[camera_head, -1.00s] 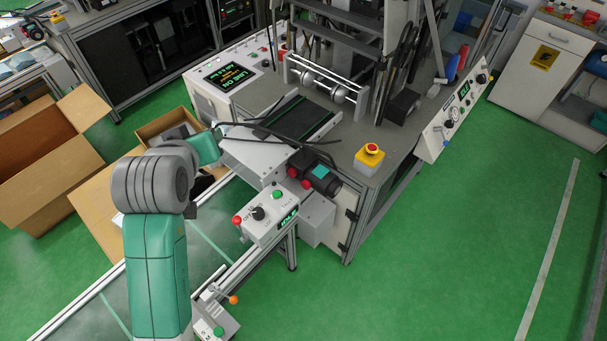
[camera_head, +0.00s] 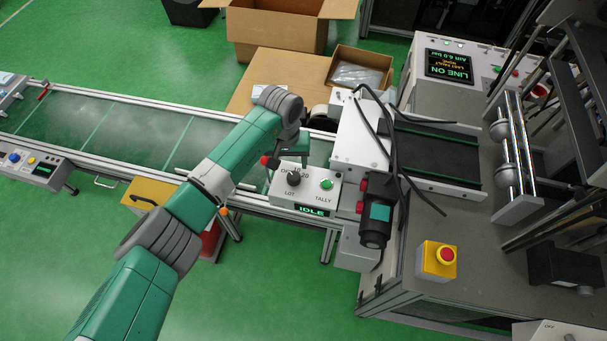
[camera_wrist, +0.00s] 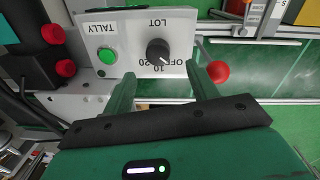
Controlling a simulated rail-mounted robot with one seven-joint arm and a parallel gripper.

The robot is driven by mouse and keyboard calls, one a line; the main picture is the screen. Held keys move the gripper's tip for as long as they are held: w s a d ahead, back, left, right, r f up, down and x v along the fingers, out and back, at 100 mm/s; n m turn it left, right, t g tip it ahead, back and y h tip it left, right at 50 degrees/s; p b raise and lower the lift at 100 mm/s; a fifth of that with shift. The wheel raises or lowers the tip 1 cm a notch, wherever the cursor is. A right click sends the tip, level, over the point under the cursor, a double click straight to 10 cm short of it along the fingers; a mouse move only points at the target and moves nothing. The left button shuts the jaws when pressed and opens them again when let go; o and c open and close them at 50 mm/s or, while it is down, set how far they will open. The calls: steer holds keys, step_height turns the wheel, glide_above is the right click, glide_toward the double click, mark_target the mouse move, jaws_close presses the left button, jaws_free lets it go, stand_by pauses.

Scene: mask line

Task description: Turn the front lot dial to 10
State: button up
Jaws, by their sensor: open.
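The control box (camera_head: 314,196) is light grey, with a black lot dial (camera_head: 293,178), a green TALLY button (camera_head: 326,184) and a display reading IDLE. In the wrist view the dial (camera_wrist: 157,52) appears upside down, with OFF, 10 and 20 printed beside it. I cannot tell clearly which mark its pointer faces. My gripper (camera_wrist: 161,74) is open and empty. Its two green fingers point toward the box, with the dial between and beyond their tips, apparently not touched. In the head view my arm partly hides the fingers.
A red knob (camera_wrist: 218,71) sits beside the right finger in the wrist view. Red buttons and a black device with a teal face (camera_head: 378,212) stand right of the box. Black cables (camera_head: 376,125) hang nearby. The conveyor (camera_head: 130,130) runs left. A yellow emergency stop (camera_head: 437,259) is farther right.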

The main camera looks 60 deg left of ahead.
mark_target(293, 177)
steer(key=f, duration=0.2)
steer(key=f+b, duration=0.1)
steer(key=f, duration=0.3)
steer(key=shift+w+d+f, duration=0.2)
steer(key=shift+w+f, duration=0.05)
steer(key=shift+f, duration=0.05)
steer(key=c, duration=1)
